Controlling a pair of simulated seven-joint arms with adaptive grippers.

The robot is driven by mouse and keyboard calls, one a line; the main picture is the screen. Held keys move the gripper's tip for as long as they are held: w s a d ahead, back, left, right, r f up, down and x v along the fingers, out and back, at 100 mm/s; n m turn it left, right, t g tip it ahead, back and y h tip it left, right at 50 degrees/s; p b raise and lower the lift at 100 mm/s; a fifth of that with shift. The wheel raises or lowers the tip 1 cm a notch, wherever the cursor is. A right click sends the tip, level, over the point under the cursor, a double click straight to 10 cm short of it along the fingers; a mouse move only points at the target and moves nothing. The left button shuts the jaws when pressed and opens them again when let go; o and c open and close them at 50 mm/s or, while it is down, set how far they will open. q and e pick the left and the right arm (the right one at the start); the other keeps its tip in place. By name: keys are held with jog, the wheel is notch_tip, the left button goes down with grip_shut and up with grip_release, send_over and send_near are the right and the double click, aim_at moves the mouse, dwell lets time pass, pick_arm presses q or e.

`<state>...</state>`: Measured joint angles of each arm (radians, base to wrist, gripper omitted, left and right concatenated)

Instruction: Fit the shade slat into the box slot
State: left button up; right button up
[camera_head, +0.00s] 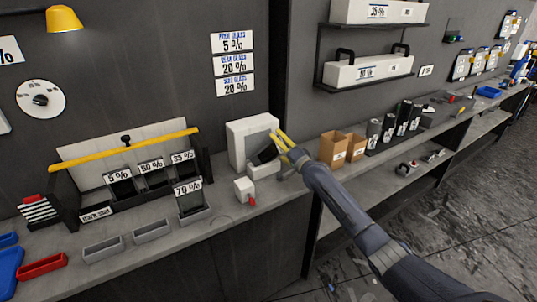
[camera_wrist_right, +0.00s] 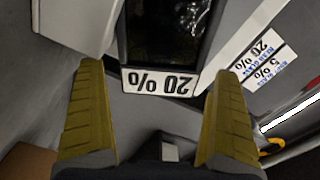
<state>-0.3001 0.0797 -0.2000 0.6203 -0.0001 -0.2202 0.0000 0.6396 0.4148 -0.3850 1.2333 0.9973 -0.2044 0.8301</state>
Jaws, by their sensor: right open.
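The 20 % shade slat (camera_wrist_right: 165,30), a dark pane with a white label, stands in the white device (camera_head: 236,130) on the bench. In the head view the slat (camera_head: 265,154) is partly hidden by my right gripper (camera_head: 280,140). That gripper is open, its yellow fingers on either side of the label in the right wrist view, with gaps showing. The slotted box (camera_head: 68,201) at left holds slats marked 5 %, 50 % and 35 % (camera_head: 183,156). A 70 % slat (camera_head: 189,201) stands in a grey holder in front. My left gripper is not in view.
A yellow bar (camera_head: 125,149) runs above the slotted box. A small white block with a red part (camera_head: 243,188) sits before the device. Grey trays (camera_head: 103,248) lie along the bench's front edge. Cardboard boxes (camera_head: 334,148) stand right of my gripper.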

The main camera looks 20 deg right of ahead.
jog(key=shift+w, duration=0.45)
jog(key=c, duration=1.6)
jog(key=shift+o, duration=0.2)
jog(key=shift+r, duration=0.1)
